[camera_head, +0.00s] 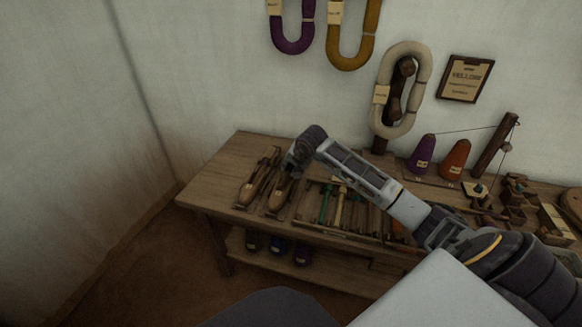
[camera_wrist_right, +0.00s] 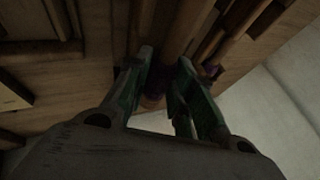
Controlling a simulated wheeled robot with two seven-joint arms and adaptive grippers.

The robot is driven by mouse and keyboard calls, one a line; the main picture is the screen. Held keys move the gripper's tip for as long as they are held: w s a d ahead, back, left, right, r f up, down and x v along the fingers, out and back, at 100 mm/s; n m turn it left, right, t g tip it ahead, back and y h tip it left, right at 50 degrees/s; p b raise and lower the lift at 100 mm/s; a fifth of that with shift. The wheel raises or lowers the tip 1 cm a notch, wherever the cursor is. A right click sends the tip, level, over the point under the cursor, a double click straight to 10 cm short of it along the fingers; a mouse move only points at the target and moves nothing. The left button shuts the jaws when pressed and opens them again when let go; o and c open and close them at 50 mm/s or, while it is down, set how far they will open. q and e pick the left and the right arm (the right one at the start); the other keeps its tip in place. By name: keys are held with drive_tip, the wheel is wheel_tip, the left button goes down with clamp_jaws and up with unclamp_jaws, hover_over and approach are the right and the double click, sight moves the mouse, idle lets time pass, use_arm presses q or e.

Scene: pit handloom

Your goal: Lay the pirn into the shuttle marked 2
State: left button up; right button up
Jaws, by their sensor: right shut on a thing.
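Two brown wooden shuttles lie side by side on the left part of the bench, a left shuttle (camera_head: 257,181) and a right shuttle (camera_head: 280,196). I cannot read a number on either. My right gripper (camera_head: 288,172) is over the far part of the right shuttle, reaching in from the right. In the right wrist view its two fingers (camera_wrist_right: 160,92) are closed on a small brown, dark-banded piece (camera_wrist_right: 153,101), apparently the pirn. Most of it is hidden by the fingers, and I cannot tell whether it touches the shuttle. My left gripper is out of view.
Purple (camera_head: 421,154) and orange (camera_head: 455,160) yarn cones stand at the back. Yarn hanks (camera_head: 402,90) hang on the wall. The bench's left end (camera_head: 225,180) is bare.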

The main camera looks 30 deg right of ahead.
drive_tip(key=shift+s+f, duration=0.15)
drive_tip(key=shift+f, duration=0.2)
drive_tip(key=o, duration=1.1)
drive_tip(key=shift+a+f, duration=0.1)
drive_tip(key=shift+c, duration=0.2)
drive_tip(key=shift+r+p, duration=0.35)
drive_tip(key=shift+r, duration=0.5)
drive_tip(key=shift+r+p, duration=1.9)
drive_tip(key=shift+r, duration=1.5)
